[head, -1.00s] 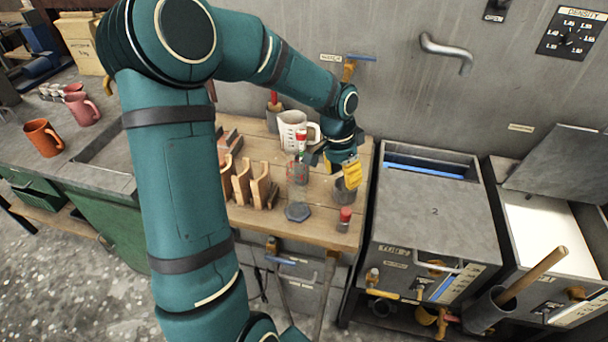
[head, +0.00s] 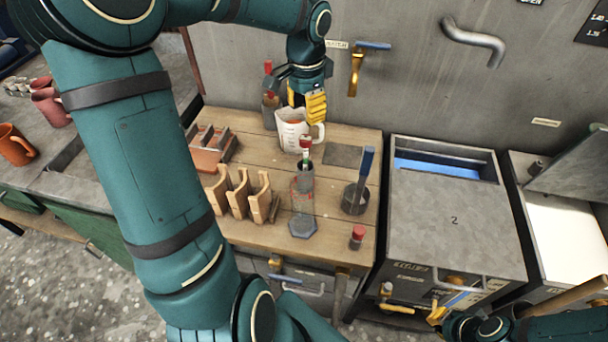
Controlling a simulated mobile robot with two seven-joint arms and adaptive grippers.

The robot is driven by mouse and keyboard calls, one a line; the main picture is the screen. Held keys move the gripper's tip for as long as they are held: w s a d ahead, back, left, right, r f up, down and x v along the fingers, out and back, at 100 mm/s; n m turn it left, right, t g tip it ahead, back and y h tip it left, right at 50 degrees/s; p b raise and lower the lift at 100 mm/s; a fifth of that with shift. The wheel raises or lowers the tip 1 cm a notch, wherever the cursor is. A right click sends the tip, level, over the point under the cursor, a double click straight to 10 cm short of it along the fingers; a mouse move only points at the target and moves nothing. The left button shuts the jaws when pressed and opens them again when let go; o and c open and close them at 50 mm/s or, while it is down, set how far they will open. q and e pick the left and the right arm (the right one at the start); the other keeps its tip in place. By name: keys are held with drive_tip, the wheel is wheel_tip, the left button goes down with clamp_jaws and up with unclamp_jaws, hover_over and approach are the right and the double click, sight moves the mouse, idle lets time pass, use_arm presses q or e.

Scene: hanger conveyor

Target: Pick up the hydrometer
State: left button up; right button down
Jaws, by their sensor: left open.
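The hydrometer (head: 305,147), a slim stem with a red top, stands upright in a clear glass cylinder (head: 302,205) with a dark hexagonal base on the wooden bench. Its lower part is hard to make out through the glass. My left gripper (head: 314,108), with yellow fingers, is open and points down. It appears just above the hydrometer's top in the picture, in front of the white jug, and is apart from the hydrometer. My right gripper (head: 437,315) shows small at the lower right, by the steel tank's front; its jaws cannot be made out.
A white jug (head: 291,137) stands behind the cylinder. Wooden racks (head: 240,195) are to its left. A metal cup (head: 354,200) with a blue-handled tool and a small red-capped jar (head: 357,237) are to its right. Steel tank 2 (head: 450,220) stands right of the bench.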

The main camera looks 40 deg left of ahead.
sight(305, 151)
use_arm(q)
wheel_tip(305, 151, down, 13)
drive_tip(key=shift+d+f+b, duration=0.1)
drive_tip(key=shift+b, duration=1)
drive_tip(key=shift+s, duration=0.1)
clamp_jaws()
